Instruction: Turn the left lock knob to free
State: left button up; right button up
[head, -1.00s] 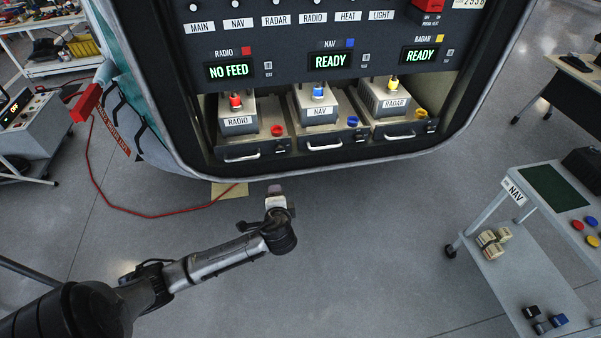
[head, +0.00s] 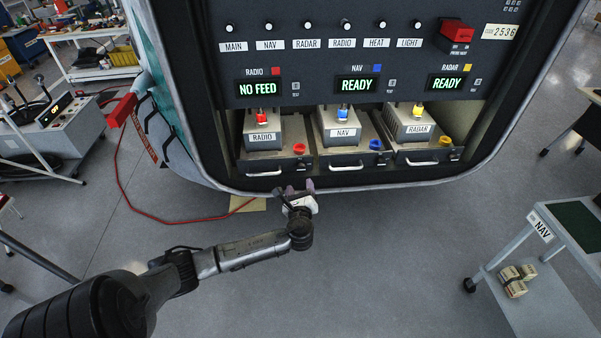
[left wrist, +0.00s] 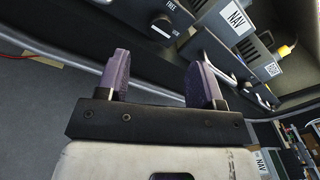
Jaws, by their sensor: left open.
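The left lock knob (head: 302,163) is small and dark, at the right end of the RADIO drawer's front in the head view. In the left wrist view this black knob (left wrist: 161,26) shows larger, with the word FREE above it and a light mark at its lower right. My left gripper (head: 300,188) is just below the drawer in the head view. Its two purple fingers (left wrist: 161,80) are apart and empty in the left wrist view. The knob lies beyond the fingertips, between their directions, with a visible gap. My right gripper is in neither view.
The NAV drawer handle (head: 348,167) and RADIO drawer handle (head: 264,173) stick out on either side of the knob. The pale lower rim of the housing (head: 390,183) runs close by the gripper. A NAV cart (head: 538,228) stands at the right. The floor between is clear.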

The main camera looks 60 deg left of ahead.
aim_at(300, 170)
pick_arm(q)
jog(key=b+x, duration=0.1)
jog(key=x, duration=0.7)
jog(key=shift+c, duration=0.2)
jog(key=c, duration=0.9)
